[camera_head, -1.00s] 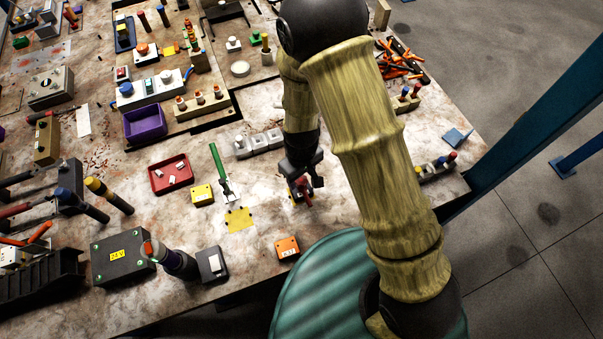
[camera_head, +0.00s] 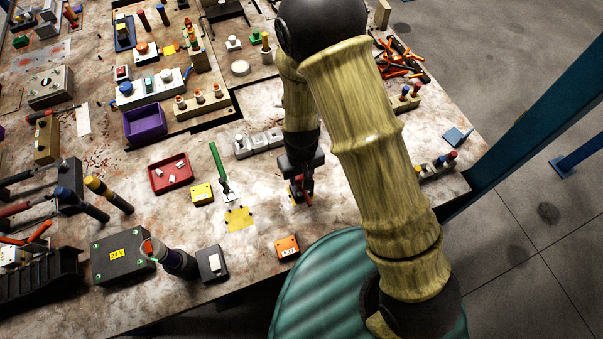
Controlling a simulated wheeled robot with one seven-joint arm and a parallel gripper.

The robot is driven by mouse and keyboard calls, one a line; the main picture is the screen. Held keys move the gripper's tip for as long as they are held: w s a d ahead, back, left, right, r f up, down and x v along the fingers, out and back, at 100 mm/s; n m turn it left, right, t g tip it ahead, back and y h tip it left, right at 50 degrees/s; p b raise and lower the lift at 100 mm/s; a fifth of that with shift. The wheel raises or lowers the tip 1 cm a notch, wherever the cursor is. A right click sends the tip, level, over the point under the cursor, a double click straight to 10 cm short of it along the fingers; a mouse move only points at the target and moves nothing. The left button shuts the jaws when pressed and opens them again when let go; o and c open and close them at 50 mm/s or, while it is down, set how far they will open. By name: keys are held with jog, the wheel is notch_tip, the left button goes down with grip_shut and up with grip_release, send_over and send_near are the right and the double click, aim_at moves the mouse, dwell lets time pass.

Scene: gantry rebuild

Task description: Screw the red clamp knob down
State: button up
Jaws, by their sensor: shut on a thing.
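The red clamp knob (camera_head: 297,190) shows as a small red patch low between the fingers of my gripper (camera_head: 303,192). My gripper points down at the table, right of the yellow patch, and is shut on the knob. The fingers and wrist hide most of the knob and whatever lies beneath it, so I cannot see its thread or how high it sits.
A yellow box (camera_head: 202,194), a red tray (camera_head: 158,182), an orange box (camera_head: 287,246) and a row of grey blocks (camera_head: 242,149) are nearby. Bare table lies between them.

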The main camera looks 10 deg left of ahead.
aim_at(301, 178)
jog(key=shift+m, duration=0.7)
jog(key=o, duration=0.8)
jog(key=shift+r, duration=0.15)
notch_tip(301, 178, up, 17)
jog(key=shift+r+b, duration=0.1)
jog(key=shift+b, duration=0.65)
